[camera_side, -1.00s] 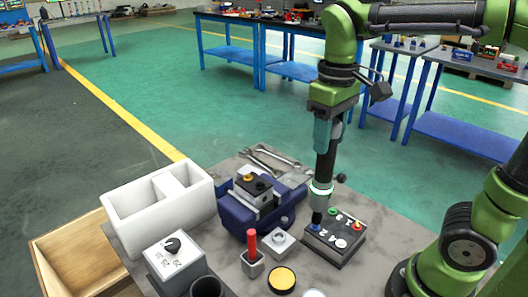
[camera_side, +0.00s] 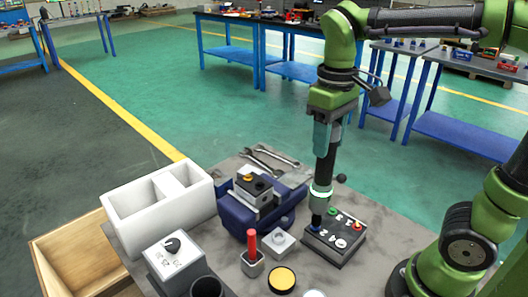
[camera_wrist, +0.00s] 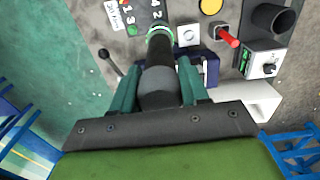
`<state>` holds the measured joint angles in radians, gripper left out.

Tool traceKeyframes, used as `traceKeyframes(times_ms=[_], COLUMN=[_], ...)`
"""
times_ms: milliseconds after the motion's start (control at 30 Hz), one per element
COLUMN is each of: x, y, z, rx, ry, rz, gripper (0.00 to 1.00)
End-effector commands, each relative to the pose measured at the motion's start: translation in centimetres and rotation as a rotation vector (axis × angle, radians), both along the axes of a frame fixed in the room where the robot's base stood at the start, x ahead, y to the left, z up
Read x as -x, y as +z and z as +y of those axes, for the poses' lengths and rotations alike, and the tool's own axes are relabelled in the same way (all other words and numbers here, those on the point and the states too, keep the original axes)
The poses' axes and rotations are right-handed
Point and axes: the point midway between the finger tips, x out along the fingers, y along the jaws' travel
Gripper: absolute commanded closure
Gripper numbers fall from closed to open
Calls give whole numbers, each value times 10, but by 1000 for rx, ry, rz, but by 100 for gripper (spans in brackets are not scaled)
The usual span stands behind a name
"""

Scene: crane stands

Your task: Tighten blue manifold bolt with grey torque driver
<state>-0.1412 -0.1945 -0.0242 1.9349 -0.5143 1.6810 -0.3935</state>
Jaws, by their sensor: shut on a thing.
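My gripper (camera_side: 328,137) is shut around the dark grey torque driver (camera_side: 324,168), which hangs almost upright. The driver has a glowing pale green ring (camera_side: 321,192) near its lower end. Its tip is at the blue bolt (camera_side: 315,229) on the left corner of the dark manifold block (camera_side: 346,252); the contact itself is too small to tell. Green, red and white bolts also show on the block, beside white numbers. In the wrist view the driver (camera_wrist: 160,88) sits between both teal fingers, with the ring at its far end. The blue bolt is hidden there behind the driver.
Left of the manifold are a small square block (camera_side: 280,242), a red-handled tool in a holder (camera_side: 252,262) and a blue vise (camera_side: 240,212). A white bin (camera_side: 140,222), a dial box (camera_side: 172,264) and a yellow disc (camera_side: 282,279) stand nearby. Wrenches (camera_side: 268,160) lie behind.

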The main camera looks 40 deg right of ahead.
Motion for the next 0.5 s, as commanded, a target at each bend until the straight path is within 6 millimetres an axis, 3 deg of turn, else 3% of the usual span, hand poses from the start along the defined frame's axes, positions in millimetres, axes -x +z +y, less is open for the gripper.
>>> traceKeyframes(times_ms=[500], x=[0], y=[-9], z=[0], rx=[-1], ry=[-1], rz=[-3], gripper=[100])
